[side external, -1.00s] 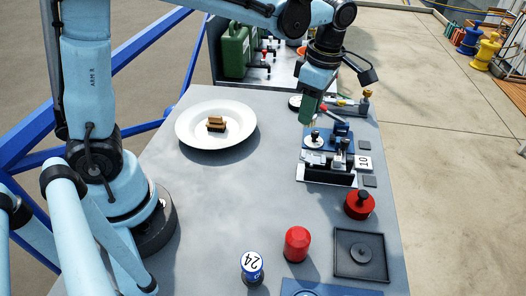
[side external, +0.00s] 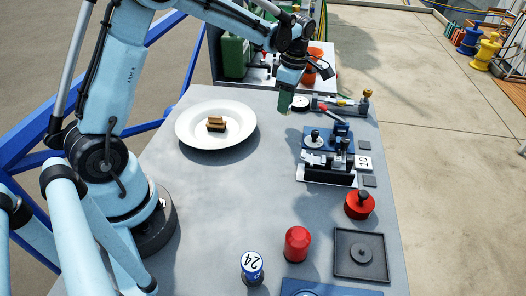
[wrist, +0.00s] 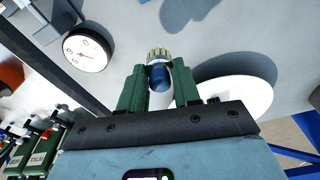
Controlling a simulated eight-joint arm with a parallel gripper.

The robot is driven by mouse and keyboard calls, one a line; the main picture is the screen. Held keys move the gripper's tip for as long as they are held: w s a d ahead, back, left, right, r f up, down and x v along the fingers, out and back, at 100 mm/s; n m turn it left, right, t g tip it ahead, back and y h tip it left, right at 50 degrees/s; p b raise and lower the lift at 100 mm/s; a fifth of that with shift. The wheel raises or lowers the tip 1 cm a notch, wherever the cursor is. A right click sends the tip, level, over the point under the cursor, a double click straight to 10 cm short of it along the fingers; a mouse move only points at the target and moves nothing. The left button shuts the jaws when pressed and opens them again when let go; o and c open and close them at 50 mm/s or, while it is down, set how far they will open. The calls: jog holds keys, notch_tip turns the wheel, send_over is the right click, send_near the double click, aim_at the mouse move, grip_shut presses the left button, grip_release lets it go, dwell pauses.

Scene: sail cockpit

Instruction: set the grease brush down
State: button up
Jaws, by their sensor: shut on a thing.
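My gripper (side external: 286,100) hangs over the far part of the grey table, between the white plate and the blue fixture. In the wrist view its two green fingers (wrist: 159,86) are shut on the grease brush (wrist: 158,75), which shows a rounded dark blue end and a pale, ribbed rim. The brush is mostly hidden by the fingers in the side view. I cannot tell whether it touches the table (side external: 225,185).
A round dial (wrist: 87,49) and a blue fixture (side external: 318,138) are near the right edge. A red knob (side external: 359,205), red cylinder (side external: 297,244) and black tray (side external: 361,257) are nearer. The table's middle is clear.

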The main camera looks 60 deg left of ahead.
jog(key=shift+f, duration=1.9)
jog(key=shift+f, duration=0.1)
jog(key=o, duration=1)
jog(key=shift+o, duration=0.2)
